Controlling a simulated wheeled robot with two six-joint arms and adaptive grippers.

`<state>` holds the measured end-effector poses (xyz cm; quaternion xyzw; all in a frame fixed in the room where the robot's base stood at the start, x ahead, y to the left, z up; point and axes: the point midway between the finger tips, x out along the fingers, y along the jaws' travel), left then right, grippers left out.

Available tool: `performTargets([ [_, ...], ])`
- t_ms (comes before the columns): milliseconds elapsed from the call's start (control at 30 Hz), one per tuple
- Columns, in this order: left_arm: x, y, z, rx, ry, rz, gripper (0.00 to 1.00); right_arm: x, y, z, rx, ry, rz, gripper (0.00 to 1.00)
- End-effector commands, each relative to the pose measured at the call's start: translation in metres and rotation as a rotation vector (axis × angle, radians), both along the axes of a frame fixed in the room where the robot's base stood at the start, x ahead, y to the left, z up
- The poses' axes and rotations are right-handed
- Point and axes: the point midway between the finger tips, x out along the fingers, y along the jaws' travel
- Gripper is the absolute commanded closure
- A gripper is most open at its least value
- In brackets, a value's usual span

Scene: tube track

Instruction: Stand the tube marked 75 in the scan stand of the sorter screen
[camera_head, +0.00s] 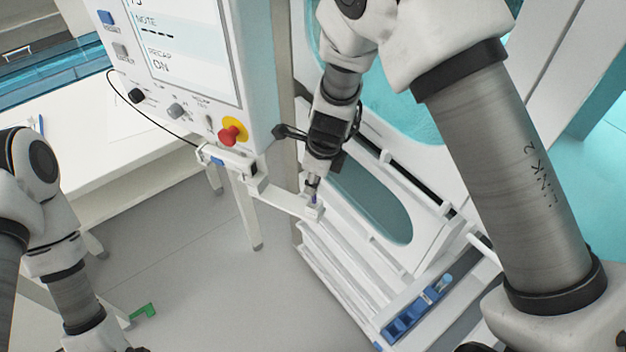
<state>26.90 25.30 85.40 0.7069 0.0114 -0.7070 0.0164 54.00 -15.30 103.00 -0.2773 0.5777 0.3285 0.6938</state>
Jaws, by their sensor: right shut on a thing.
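My right gripper (312,181) points down at the end of the sorter's white side arm. It is shut on a small tube (314,198), of which only a short, dark bluish part shows below the fingers. Its mark cannot be read. The scan stand (315,211) is the small white holder at the tip of that arm, right under the tube. I cannot tell whether the tube's lower end is inside it. The sorter screen (190,45) is at upper left and reads "NOTE" and "RECAP ON". My left arm is at the lower left, its fingers out of view.
A red knob on a yellow ring (233,131) and several smaller knobs sit below the screen. A blue rack (408,318) with a light blue-capped tube (444,283) is at lower right. A white table (130,150) stands at left. A green piece (143,311) lies low at left.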

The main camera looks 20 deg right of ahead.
Motion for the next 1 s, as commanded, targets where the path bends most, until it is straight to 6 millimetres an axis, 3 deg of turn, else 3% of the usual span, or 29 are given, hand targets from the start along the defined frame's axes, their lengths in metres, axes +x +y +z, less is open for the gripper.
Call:
performTargets([
  [1000, 0.0, 0.0, -0.01, 0.0, 0.0, 0.0, 0.6, 0.0, 0.0, -0.02, 0.001, 0.001, 0.0, 1.0],
])
